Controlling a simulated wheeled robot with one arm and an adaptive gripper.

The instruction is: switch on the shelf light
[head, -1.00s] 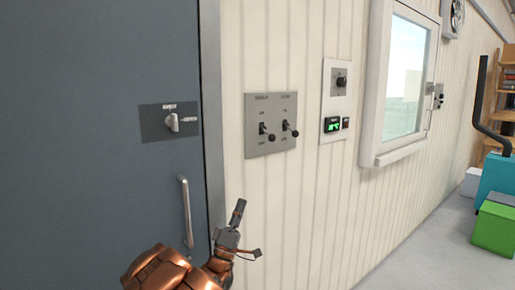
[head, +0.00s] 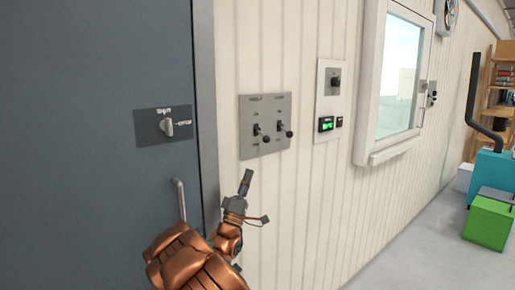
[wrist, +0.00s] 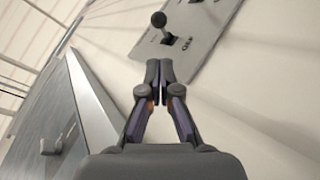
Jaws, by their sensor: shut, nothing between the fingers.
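A grey switch panel (head: 266,148) is on the cream wall right of the door. It bears two toggle switches with dark round knobs, a left switch (head: 264,138) whose label seems to read SHELF and a right switch (head: 288,134) with a blurred label. I cannot tell for sure whether either is up or down. My gripper (head: 246,178) is shut and empty, just below the panel's lower left part, apart from the switches. In the wrist view, the shut fingertips (wrist: 158,68) point at the panel (wrist: 205,35), with one knobbed switch (wrist: 158,20) just beyond.
A dark grey door (head: 90,80) with a turn knob (head: 168,128) and a bar handle (head: 180,200) stands at left. A control plate (head: 332,105) with a green display and a window (head: 402,80) are to the right. Bins (head: 488,222) stand at far right.

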